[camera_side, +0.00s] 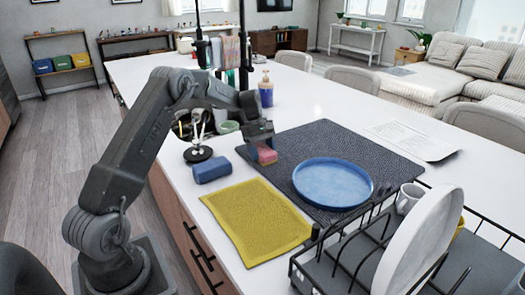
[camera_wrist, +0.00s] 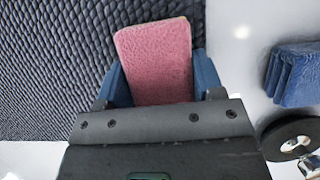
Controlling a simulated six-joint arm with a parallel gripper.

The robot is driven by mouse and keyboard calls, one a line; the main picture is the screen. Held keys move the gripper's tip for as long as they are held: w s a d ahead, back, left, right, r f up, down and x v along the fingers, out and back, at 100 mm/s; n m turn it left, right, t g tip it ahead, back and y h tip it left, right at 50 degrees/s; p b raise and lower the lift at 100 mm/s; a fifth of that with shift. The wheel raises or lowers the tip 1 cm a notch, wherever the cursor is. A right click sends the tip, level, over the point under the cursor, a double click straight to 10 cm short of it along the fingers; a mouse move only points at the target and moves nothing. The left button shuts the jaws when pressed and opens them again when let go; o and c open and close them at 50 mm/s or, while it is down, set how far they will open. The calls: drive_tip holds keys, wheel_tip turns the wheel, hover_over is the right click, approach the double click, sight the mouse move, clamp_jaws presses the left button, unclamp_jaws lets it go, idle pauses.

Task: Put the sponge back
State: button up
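The pink sponge (camera_side: 267,156) is between the fingers of my gripper (camera_side: 260,143), over the left edge of the dark mat. In the wrist view the sponge (camera_wrist: 155,60) fills the space between the two blue fingers of my gripper (camera_wrist: 160,80), which touch it on both sides. The side view does not clearly show whether its lower end touches the mat. A blue block-like piece (camera_side: 212,170) stands on the white counter to the left of my gripper. It shows ridged sides in the wrist view (camera_wrist: 294,74), at the right; I cannot tell if it is hollow.
The dark mat (camera_side: 310,137) bears a blue plate (camera_side: 333,183). A yellow cloth (camera_side: 256,220) lies in front. A black dish rack (camera_side: 350,262) holds a white plate and mug at the right. A black round stand (camera_side: 198,154) is behind the blue piece. A soap bottle (camera_side: 265,90) stands farther back.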

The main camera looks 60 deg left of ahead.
drive_tip(key=o, duration=0.4)
drive_tip(key=shift+o, duration=0.2)
drive_tip(key=v, duration=1.2)
drive_tip(key=s+d+r+m+y, duration=0.2)
drive_tip(key=s+d+r+m, duration=0.15)
drive_tip(key=d+r, duration=0.55)
drive_tip(key=s+d+r+m+t+y, duration=0.1)
drive_tip(key=s+d+r+m+t, duration=0.15)
drive_tip(key=s+d+m, duration=0.55)
drive_tip(key=s+d+f+m+t, duration=0.1)
drive_tip(key=s+d+f+m, duration=0.1)
drive_tip(key=s+d, duration=0.4)
drive_tip(key=s+d+f+m+t+y, duration=0.1)
drive_tip(key=s+d+f+m+t, duration=0.1)
drive_tip(key=s+d, duration=0.4)
drive_tip(key=s+f+m, duration=0.1)
drive_tip(key=s+m, duration=0.1)
drive_tip(key=s, duration=0.3)
drive_tip(key=shift+s+d+y, duration=0.2)
drive_tip(key=shift+s+y, duration=0.05)
drive_tip(key=shift+y, duration=0.05)
drive_tip(key=shift+m, duration=0.25)
